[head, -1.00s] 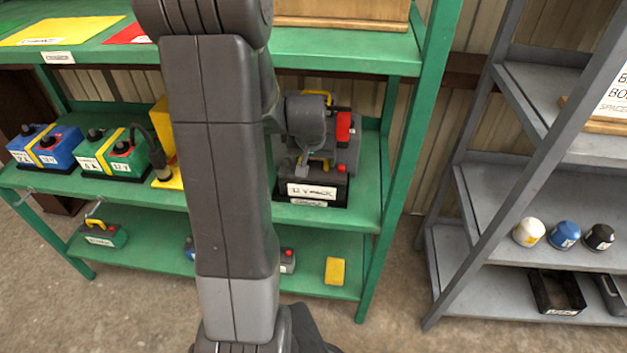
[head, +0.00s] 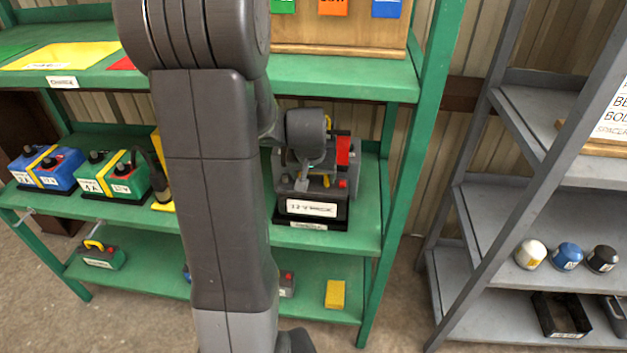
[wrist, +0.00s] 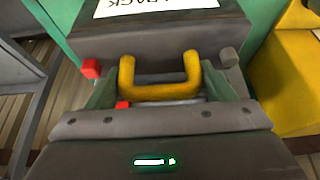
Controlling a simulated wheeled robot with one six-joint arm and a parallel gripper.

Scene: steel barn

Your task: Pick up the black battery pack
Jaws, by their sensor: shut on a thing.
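The black battery pack (head: 287,206) is on the right end of the green rack's middle shelf, at a black tray with a label on its front. Its white label reads 12 V PACK. My gripper (head: 325,178) is over the pack from above. In the wrist view my gripper (wrist: 160,88) is shut on the pack's yellow handle (wrist: 160,91), with a finger at each side. The pack's dark top (wrist: 155,40), a red terminal and a grey terminal also show there. The pack seems slightly raised over the tray (head: 308,226); its underside is hidden.
A grey item with a red part (head: 343,150) stands close behind the pack. Green (head: 112,175) and blue (head: 45,168) batteries stand left on the same shelf. The upper green shelf (head: 340,80) overhangs, and a rack post (head: 405,160) rises to the right.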

